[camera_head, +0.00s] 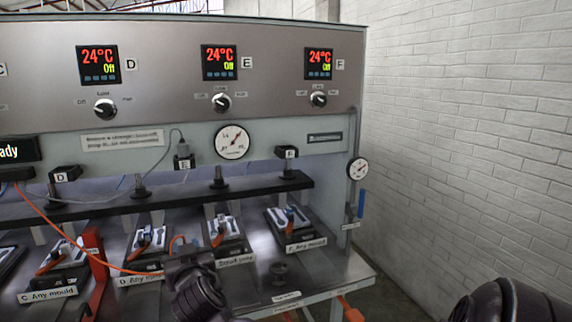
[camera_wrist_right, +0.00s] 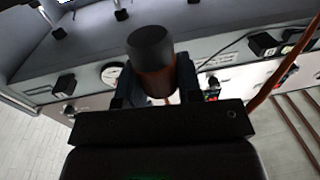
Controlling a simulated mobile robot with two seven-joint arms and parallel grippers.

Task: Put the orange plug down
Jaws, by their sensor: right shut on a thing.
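The orange plug (camera_wrist_right: 156,82) is in the right wrist view, with a dark round end and an orange body. My right gripper (camera_wrist_right: 153,88) is shut on it, one finger on each side. In the head view my right gripper (camera_head: 186,262) is at the lower middle, in front of the D mould station; the plug is mostly hidden there by the hand. An orange cable (camera_head: 82,251) runs from the black block at the left edge down to this gripper. I cannot tell whether the plug touches anything. My left gripper is in neither view.
The press panel (camera_head: 270,85) shows several 24°C displays. A red upright bracket (camera_head: 95,270) stands left of my gripper. Bare bench (camera_head: 325,268) lies at the front right, near its edge.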

